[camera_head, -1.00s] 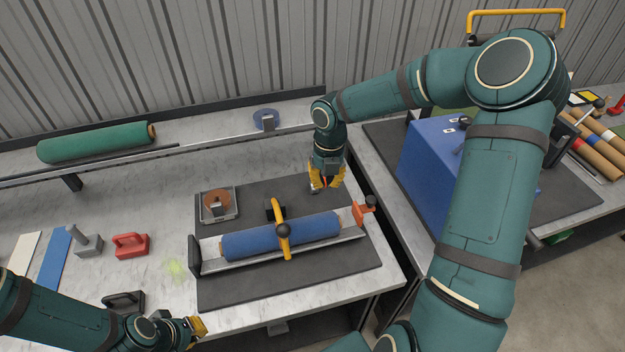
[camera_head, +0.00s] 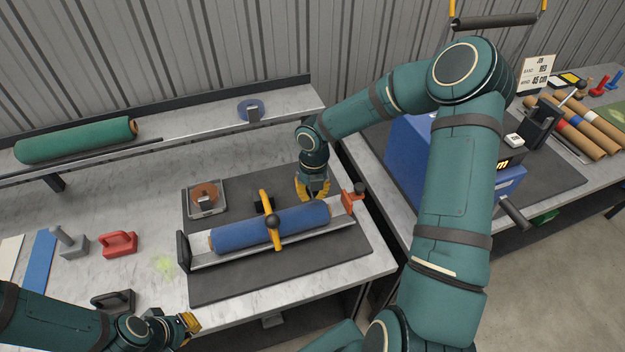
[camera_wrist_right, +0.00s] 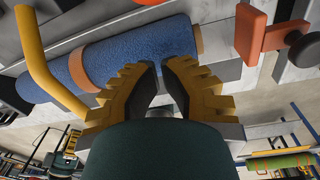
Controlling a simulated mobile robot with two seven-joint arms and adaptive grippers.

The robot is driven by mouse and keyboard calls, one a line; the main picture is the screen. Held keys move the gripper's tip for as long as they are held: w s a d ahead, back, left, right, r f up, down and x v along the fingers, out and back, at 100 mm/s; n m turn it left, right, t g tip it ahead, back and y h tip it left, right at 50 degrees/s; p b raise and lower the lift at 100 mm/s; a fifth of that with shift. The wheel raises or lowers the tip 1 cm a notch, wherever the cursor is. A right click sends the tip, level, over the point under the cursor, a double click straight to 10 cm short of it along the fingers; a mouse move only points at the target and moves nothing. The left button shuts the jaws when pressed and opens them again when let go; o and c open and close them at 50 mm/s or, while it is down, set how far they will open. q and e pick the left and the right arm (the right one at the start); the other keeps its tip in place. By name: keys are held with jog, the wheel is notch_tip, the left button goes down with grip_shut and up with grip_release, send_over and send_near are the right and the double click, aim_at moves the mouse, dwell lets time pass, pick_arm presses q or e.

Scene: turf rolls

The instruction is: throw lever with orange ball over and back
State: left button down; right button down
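No lever with a clearly orange ball shows. A yellow curved bar (camera_head: 266,204) with a dark round knob (camera_head: 273,222) crosses the blue roll (camera_head: 238,234) in the head view. The bar (camera_wrist_right: 42,60) also shows in the right wrist view, beside a curved orange piece (camera_wrist_right: 93,68) against the roll. My right gripper (camera_head: 312,195) is just behind the roll's right end, pointing down. In the right wrist view its fingers (camera_wrist_right: 160,68) are slightly apart with nothing between them. My left gripper (camera_head: 192,322) is low at the bench's front; its finger gap is unclear.
An orange clamp (camera_head: 352,199) stands right of the roll. A copper-coloured disc in a holder (camera_head: 206,194) lies behind. A blue machine (camera_head: 405,150) and a dark lever with a dark knob (camera_head: 581,85) are on the right bench. A red-handled block (camera_head: 119,243) sits left.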

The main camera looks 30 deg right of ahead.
jog(key=shift+w+d+p, duration=0.2)
jog(key=shift+w+d, duration=0.2)
jog(key=shift+w, duration=0.5)
jog(key=shift+w+d+p, duration=0.2)
jog(key=shift+w+d, duration=0.15)
jog(key=shift+w, duration=0.5)
jog(key=shift+w+a, duration=0.1)
